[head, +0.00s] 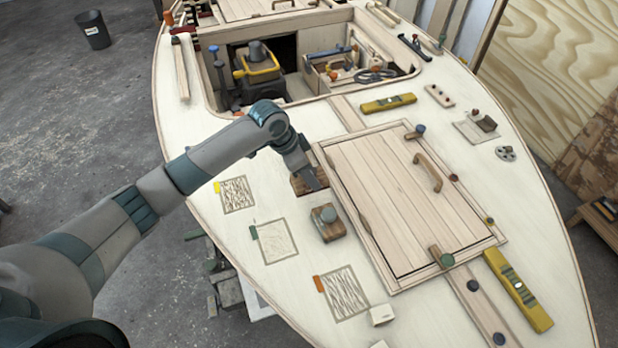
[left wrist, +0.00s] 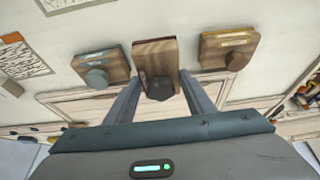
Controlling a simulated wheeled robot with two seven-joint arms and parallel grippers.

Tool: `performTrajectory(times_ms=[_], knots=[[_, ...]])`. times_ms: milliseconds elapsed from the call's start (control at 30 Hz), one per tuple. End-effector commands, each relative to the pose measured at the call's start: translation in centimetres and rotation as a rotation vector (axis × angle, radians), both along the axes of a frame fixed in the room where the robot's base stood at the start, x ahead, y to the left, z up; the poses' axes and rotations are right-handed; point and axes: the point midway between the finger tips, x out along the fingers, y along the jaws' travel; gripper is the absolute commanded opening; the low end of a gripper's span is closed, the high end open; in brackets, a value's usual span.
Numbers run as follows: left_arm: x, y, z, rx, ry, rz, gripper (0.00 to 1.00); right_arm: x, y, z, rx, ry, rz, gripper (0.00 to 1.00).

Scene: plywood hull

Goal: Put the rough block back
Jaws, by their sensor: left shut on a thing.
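My left gripper (head: 308,176) is over the deck at the left edge of the hatch. In the left wrist view its fingers (left wrist: 159,86) are shut on the dark knob of a wooden block (left wrist: 155,52). Three textured outlined patches have yellow (head: 238,194), green (head: 275,241) and orange tabs (head: 344,292). My right gripper is not in view.
A wooden hatch (head: 395,200) with a raised frame and handle lies right of the gripper. A small white block (head: 382,315) stands near the orange-tabbed patch. A cockpit opening with tools (head: 300,75) lies behind. The deck around the patches is mostly clear.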

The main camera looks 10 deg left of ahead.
Motion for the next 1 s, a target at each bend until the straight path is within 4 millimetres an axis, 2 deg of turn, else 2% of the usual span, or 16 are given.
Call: performTrajectory(times_ms=[167,567,900,1000], knots=[[1.0,0.1,-0.6,0.000,0.000,0.000,0.21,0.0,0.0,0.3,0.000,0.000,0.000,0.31],[1.0,0.1,-0.9,0.001,0.001,0.000,0.21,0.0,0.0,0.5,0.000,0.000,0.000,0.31],[1.0,0.1,-4.3,0.001,0.001,0.001,0.21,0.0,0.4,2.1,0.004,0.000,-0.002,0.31],[1.0,0.1,-4.7,0.001,-0.001,-0.001,0.21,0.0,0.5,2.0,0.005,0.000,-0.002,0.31]])
